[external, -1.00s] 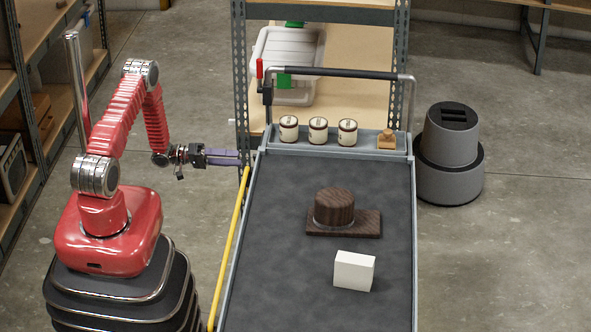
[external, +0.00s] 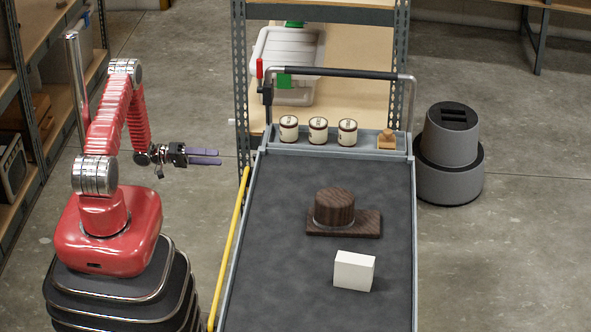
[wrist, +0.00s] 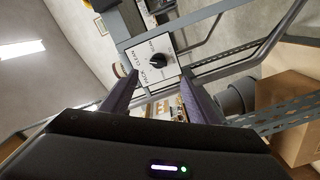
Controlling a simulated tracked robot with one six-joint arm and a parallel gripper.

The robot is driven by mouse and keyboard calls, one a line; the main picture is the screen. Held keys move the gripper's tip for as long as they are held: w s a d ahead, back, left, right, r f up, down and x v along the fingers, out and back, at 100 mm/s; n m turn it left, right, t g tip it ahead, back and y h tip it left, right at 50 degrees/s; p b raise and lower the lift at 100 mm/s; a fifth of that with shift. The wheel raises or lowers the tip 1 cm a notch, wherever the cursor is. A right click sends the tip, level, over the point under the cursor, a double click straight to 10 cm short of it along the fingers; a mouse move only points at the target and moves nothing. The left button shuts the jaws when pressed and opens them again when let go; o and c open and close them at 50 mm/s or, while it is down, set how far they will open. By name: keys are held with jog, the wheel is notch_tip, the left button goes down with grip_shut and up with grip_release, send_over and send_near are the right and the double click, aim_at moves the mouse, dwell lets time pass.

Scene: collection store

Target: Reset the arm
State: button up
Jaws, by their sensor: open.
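My gripper (external: 205,156) is open and empty in the external view. It points right, in the air left of the cart's upper left corner, apart from the cart. In the wrist view its two purple fingers (wrist: 155,92) stand apart with nothing between them near the tips. Beyond them is a pale panel with a black knob (wrist: 157,60) and lettering, only partly legible. My red arm is raised and bent above its base.
A grey-topped cart (external: 270,270) holds a dark wooden block with a round top (external: 335,207) and a white box (external: 354,270). Its back ledge carries several small tins (external: 318,130) and a wooden piece (external: 387,139). A grey bin (external: 450,150) stands right. Shelving (external: 20,60) lines the left.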

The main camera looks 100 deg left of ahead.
jog(key=s+d+f+n+g+h, duration=0.1)
jog(key=d+f+n+g+h, duration=0.3)
jog(key=d, duration=0.4)
jog(key=w+d+r+m+g+h, duration=0.1)
jog(key=d+r+g+h, duration=0.4)
jog(key=d+r+g, duration=0.5)
jog(key=w+d+r+m+y, duration=0.2)
jog(key=d+r+m+y, duration=0.2)
jog(key=d+r, duration=1)
jog(key=w+d+r+m+t+y, duration=0.1)
jog(key=d+r+m+y, duration=0.4)
jog(key=d+r+m, duration=0.6)
jog(key=d+r, duration=0.3)
jog(key=d, duration=0.2)
jog(key=shift+w+r+t, duration=0.3)
jog(key=shift+w, duration=0.05)
